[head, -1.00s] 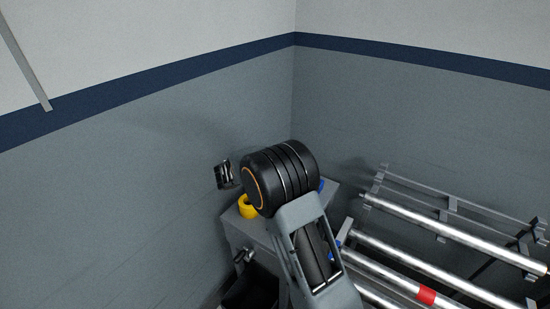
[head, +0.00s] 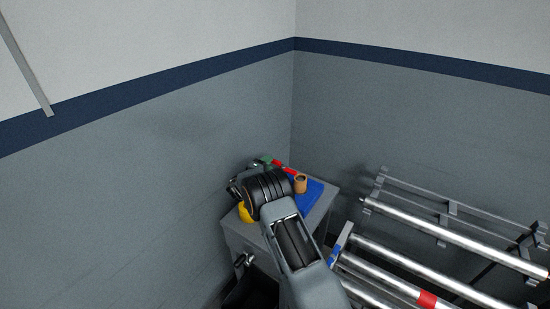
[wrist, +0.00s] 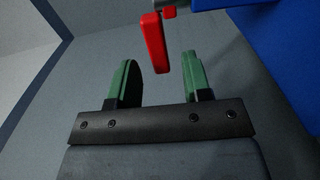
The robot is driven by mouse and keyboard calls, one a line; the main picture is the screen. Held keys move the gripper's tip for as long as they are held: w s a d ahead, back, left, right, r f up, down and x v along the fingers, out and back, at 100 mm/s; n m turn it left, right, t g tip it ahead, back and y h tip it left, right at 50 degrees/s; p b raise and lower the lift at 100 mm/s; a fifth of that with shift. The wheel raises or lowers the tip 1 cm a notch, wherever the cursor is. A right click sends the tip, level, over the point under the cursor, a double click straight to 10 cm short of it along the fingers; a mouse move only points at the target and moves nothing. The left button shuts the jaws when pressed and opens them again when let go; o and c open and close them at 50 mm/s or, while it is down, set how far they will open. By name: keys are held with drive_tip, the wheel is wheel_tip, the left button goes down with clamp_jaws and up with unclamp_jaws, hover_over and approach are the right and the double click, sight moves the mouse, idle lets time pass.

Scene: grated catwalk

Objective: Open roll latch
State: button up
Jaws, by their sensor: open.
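A red lever (wrist: 154,42) hangs at the top middle of the wrist view, by a small grey part beside a blue body (wrist: 285,50). I take this lever to be the latch handle. In the head view, a red piece (head: 281,166) and a flat blue surface (head: 312,194) show on the bench top. My gripper (wrist: 160,62) is open, its green fingers apart. The red lever appears in the gap between the fingertips; I cannot tell its depth or whether it touches. In the head view, my gripper (head: 259,163) is mostly hidden behind my wrist.
The grey bench (head: 325,206) stands in the wall corner. A tan roll (head: 300,184) and a yellow object (head: 245,212) are on it. A rack of metal pipes (head: 440,234) stands to the right. The wall (head: 130,190) on the left is bare.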

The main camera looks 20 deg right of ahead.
drive_tip(key=shift+p+x, duration=0.3)
drive_tip(key=shift+x, duration=2.3)
drive_tip(key=shift+c, duration=0.3)
clamp_jaws()
